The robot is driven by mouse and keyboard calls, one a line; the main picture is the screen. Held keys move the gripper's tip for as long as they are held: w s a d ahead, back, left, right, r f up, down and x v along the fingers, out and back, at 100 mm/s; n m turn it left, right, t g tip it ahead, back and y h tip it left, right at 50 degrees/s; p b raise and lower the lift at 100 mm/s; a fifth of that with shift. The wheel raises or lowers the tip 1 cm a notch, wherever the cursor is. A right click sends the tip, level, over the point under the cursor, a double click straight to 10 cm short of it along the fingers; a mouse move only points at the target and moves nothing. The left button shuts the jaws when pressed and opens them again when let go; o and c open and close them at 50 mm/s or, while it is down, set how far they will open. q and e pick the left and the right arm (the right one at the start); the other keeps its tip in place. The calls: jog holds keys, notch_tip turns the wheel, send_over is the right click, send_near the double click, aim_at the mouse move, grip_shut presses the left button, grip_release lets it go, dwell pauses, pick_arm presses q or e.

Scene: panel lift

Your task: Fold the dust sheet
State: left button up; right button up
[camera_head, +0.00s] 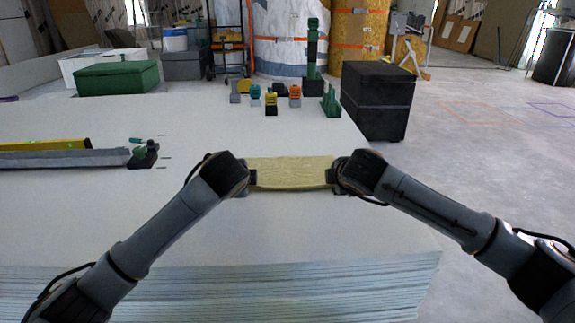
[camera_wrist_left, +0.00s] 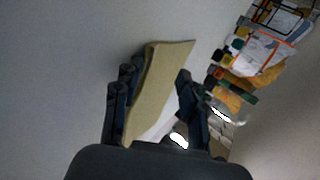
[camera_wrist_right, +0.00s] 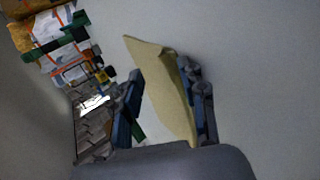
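The dust sheet (camera_head: 292,173) is a pale yellow, narrow folded strip on the white panel stack, spanning the space between my two grippers. My left gripper (camera_head: 247,178) is at its left end and my right gripper (camera_head: 336,178) is at its right end. In the left wrist view the sheet (camera_wrist_left: 158,88) lies between the spread fingers, close to the left finger, with a gap to the right one. In the right wrist view the sheet (camera_wrist_right: 163,85) lies between spread fingers, close to the right finger, with a gap to the left one. Both grippers look open.
The panel stack (camera_head: 215,235) is mostly clear around the sheet. A yellow level (camera_head: 45,146) lies on a grey bar at left. A green box (camera_head: 117,78) and several small coloured tools (camera_head: 271,103) stand at the back. A black case (camera_head: 377,98) stands beyond the right edge.

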pick_arm(q)
jog(key=shift+r, duration=0.1)
pick_arm(e)
jog(key=shift+r, duration=0.1)
pick_arm(q)
jog(key=shift+s+r, duration=0.15)
jog(key=shift+r, duration=0.2)
pick_arm(e)
jog(key=shift+s+r, duration=0.15)
jog(key=shift+r, duration=0.2)
pick_arm(q)
jog(key=s+r, duration=0.5)
jog(key=r, duration=0.3)
jog(key=shift+s, duration=0.4)
pick_arm(e)
jog(key=s+r, duration=0.5)
jog(key=r, duration=0.3)
jog(key=shift+s, duration=0.4)
pick_arm(q)
jog(key=shift+d, duration=0.1)
pick_arm(e)
jog(key=shift+d+r, duration=0.1)
